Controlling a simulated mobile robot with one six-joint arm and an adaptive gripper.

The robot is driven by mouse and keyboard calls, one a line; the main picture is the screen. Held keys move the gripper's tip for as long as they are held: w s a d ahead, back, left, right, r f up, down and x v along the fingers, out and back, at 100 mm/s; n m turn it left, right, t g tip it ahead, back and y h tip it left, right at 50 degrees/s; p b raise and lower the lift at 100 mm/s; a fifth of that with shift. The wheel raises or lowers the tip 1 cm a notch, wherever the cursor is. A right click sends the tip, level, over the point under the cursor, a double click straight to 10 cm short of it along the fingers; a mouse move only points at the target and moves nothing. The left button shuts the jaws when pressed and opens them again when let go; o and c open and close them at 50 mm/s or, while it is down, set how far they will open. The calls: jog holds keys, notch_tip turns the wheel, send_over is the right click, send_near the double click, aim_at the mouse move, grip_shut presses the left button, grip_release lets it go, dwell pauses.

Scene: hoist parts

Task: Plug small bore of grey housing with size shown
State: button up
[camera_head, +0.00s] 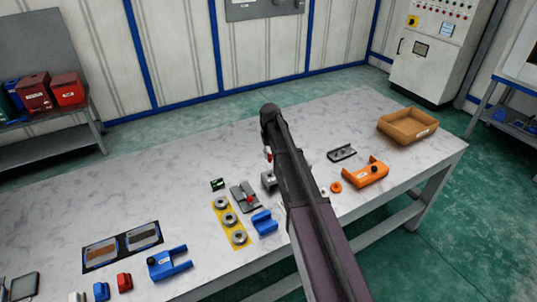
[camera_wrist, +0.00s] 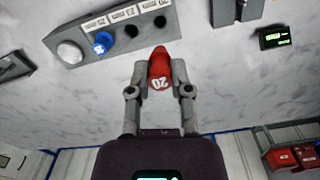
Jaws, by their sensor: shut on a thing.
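My gripper (camera_wrist: 160,82) is shut on a red plug marked 20 (camera_wrist: 159,68), held above the table. In the head view the red plug (camera_head: 268,155) shows beside my arm. In the wrist view a grey block with labelled holes (camera_wrist: 172,32) lies ahead of the plug. A grey slotted part (camera_wrist: 226,14), perhaps the housing, is cut off at the top.
A yellow plate with grey rings (camera_head: 221,217), a blue part (camera_head: 264,222) and an orange part (camera_head: 365,175) are on the table. A dark grey plate (camera_head: 342,153) and a brown tray (camera_head: 407,125) stand to the right. The table's back left is clear.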

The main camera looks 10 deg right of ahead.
jog(key=shift+f, duration=0.15)
jog(key=b, duration=0.7)
send_over(269, 171)
jog(key=s, duration=0.3)
jog(key=shift+w+a+f, duration=0.1)
jog(key=shift+w+f, duration=0.05)
jog(key=shift+f, duration=3.15)
jog(key=shift+f, duration=0.35)
jog(key=shift+a+f+b, duration=0.1)
jog(key=shift+f+b, duration=0.65)
jog(key=shift+b, duration=0.25)
dwell(2.0)
